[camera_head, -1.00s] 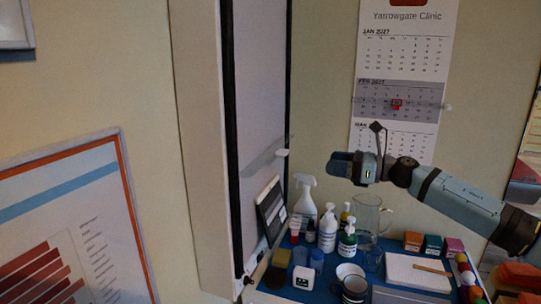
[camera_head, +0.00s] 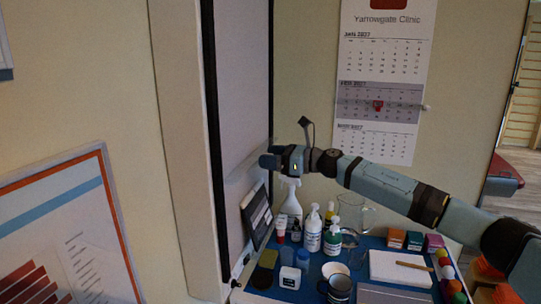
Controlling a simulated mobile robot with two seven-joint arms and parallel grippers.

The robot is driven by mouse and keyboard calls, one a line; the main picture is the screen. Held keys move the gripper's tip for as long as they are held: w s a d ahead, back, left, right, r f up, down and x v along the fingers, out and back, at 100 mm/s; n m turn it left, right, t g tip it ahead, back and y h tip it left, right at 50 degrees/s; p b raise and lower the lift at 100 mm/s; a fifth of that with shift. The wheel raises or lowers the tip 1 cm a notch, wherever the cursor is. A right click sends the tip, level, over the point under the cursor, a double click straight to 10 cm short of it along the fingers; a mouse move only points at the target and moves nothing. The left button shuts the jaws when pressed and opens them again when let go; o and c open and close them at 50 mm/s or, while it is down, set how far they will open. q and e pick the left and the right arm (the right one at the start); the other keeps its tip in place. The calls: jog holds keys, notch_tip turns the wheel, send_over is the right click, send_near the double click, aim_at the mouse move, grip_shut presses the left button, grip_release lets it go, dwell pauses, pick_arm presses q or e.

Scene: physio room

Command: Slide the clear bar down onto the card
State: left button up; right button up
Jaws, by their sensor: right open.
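A translucent bar (camera_head: 239,176) crosses the pale panel seen edge-on at the left of centre, between its dark rails. Its right end is hidden behind my right gripper. My right gripper (camera_head: 268,161) comes in from the right and is open, its fingertips at or very near the bar's right end. I cannot tell whether they touch. I cannot make out a card on the panel from this steep angle. My left gripper is out of view.
Below is a blue table (camera_head: 310,277) with a spray bottle (camera_head: 291,204), pump bottles (camera_head: 312,232), a clear jug, a tilted tablet (camera_head: 257,216), a mug and small boxes. A wall calendar (camera_head: 385,60) hangs behind my arm. A framed chart (camera_head: 75,245) leans at the left.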

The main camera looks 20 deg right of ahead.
jog(key=shift+a, duration=0.15)
jog(key=shift+f, duration=0.1)
grip_shut()
pick_arm(q)
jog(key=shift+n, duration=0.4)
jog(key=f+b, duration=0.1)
jog(key=b, duration=0.1)
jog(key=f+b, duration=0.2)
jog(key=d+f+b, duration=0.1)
jog(key=b, duration=0.2)
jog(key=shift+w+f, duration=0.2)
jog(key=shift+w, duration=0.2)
pick_arm(e)
notch_tip(320, 180, down, 10)
grip_release()
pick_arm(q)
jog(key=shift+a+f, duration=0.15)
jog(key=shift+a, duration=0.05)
